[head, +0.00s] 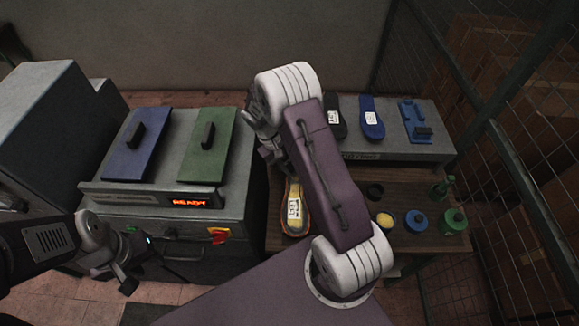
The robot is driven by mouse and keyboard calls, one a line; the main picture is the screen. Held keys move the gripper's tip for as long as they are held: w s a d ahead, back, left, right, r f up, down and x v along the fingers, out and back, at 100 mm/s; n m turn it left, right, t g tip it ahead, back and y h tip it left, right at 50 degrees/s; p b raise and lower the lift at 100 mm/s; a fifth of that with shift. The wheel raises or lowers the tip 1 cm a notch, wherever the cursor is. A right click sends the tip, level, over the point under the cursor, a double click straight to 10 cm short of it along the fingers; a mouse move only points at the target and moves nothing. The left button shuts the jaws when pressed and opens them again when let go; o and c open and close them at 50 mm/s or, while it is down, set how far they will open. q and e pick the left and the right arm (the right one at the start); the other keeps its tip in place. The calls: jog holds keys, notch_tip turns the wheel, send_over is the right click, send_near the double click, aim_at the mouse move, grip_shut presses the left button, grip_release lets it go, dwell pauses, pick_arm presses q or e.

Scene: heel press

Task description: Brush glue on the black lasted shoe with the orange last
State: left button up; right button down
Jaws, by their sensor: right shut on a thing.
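A shoe (295,209) with an orange rim, a yellowish middle and a white label lies on the brown wooden bench, left of centre. An open pot of yellow glue (384,220) stands on the bench right of my arm. My left gripper (122,278) hangs empty at the lower left, in front of the grey press, and looks open.
The grey press (170,210) has a blue pad (137,143), a green pad (207,145) and a lit READY display. A blue pot (416,222) and green bottles (453,221) stand at the bench's right. Soles (371,118) lie on the grey shelf behind. Mesh fencing closes the right side.

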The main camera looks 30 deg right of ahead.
notch_tip(320, 180, up, 2)
jog(key=shift+r+p, duration=0.1)
jog(key=shift+p, duration=0.45)
jog(key=shift+w+d+r+p, duration=0.1)
jog(key=shift+w+r+p, duration=0.1)
jog(key=shift+r+p, duration=0.65)
jog(key=shift+r, duration=0.15)
jog(key=shift+s, duration=0.2)
jog(key=shift+w, duration=0.1)
jog(key=shift+f+b, duration=0.45)
jog(key=shift+f, duration=0.15)
